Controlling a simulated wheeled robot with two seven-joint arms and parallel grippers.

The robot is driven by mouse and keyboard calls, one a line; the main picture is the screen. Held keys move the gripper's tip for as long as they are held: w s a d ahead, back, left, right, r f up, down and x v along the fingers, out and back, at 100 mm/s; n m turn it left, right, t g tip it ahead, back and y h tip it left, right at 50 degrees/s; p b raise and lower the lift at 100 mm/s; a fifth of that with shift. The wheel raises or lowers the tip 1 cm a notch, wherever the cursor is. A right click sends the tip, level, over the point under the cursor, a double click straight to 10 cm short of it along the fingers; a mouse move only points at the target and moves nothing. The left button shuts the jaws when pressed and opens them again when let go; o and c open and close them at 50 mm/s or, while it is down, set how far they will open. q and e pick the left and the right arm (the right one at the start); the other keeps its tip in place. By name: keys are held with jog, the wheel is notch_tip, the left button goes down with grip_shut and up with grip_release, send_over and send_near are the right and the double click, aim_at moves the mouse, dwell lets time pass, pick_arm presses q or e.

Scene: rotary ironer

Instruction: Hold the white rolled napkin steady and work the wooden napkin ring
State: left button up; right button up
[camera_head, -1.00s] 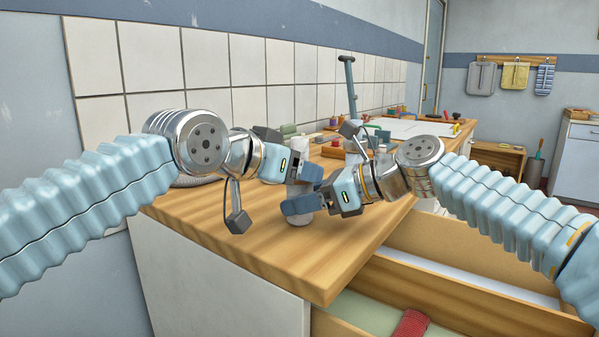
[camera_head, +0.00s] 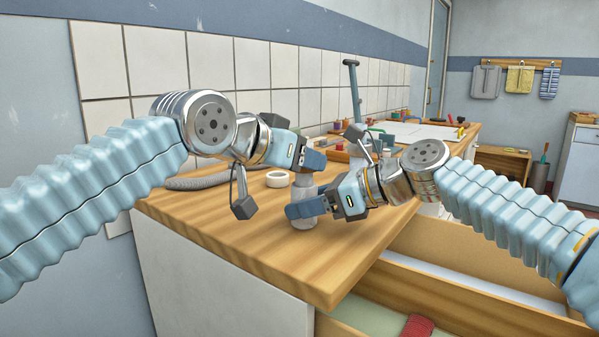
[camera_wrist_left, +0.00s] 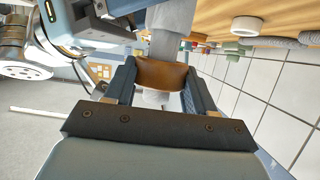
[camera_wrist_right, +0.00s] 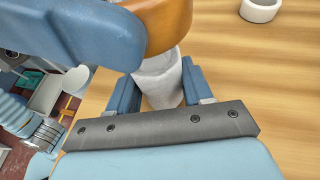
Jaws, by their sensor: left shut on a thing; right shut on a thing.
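The white rolled napkin (camera_head: 304,222) stands upright near the counter's front corner. My right gripper (camera_head: 306,206) is shut on its lower part, and the right wrist view shows the napkin (camera_wrist_right: 162,82) between the fingers. My left gripper (camera_head: 311,160) is higher up, shut on the wooden napkin ring. The ring (camera_wrist_left: 163,75) is orange-brown and sits between the left fingers, around the upper part of the napkin. The ring also shows in the right wrist view (camera_wrist_right: 169,26), just above the right fingers. In the head view the left fingers hide the ring.
A white roll (camera_head: 278,179) and a grey ribbed hose (camera_head: 212,183) lie on the wooden counter (camera_head: 250,230) behind my left gripper. Several small items and a blue upright post (camera_head: 354,95) stand farther back. An open drawer (camera_head: 440,285) with a red item (camera_head: 418,327) is at front right.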

pick_arm(q)
notch_tip(320, 180, up, 8)
jog(key=shift+f, duration=0.25)
pick_arm(e)
jog(key=o, duration=1.1)
